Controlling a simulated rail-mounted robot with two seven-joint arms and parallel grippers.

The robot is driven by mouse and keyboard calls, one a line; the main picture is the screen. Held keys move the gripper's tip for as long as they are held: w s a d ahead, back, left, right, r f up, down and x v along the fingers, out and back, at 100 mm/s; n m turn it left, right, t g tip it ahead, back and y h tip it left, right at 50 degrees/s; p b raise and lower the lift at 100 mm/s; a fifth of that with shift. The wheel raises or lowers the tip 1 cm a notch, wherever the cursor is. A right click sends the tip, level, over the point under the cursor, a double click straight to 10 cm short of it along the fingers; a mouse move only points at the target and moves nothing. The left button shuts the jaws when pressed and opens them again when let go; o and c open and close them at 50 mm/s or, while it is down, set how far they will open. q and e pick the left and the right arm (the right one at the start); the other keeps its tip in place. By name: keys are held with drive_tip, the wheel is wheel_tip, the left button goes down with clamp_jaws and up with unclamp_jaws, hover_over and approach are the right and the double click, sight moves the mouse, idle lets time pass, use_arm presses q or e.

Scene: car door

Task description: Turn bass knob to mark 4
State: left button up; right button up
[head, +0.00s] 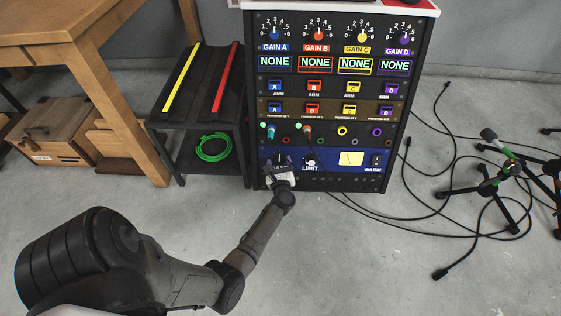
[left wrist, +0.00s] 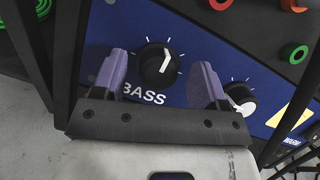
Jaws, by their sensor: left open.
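The bass knob (left wrist: 157,65) is a round black knob with a white pointer line, on the blue panel above the word BASS. In the left wrist view its pointer tilts toward the upper right. White tick marks surround it, but I cannot read any numbers. My left gripper (left wrist: 161,60) is open, with one purple finger on each side of the knob. I cannot tell whether the fingers touch it. In the head view the left gripper (head: 279,170) is at the rack's lower left and covers most of the bass knob. My right gripper is not in view.
The limit knob (head: 310,161) is close to the right of the left gripper. A meter (head: 351,158) is farther right. Plugged cables and colored sockets (head: 342,131) sit above. A black side table (head: 198,100) stands left of the rack; loose cables (head: 440,170) lie at right.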

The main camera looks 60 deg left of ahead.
use_arm(q)
drive_tip(key=shift+s+d+f, duration=0.1)
drive_tip(key=shift+s+d, duration=0.05)
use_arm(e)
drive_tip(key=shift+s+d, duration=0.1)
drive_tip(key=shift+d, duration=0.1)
use_arm(q)
drive_tip(key=shift+c, duration=0.8)
drive_tip(key=c, duration=0.8)
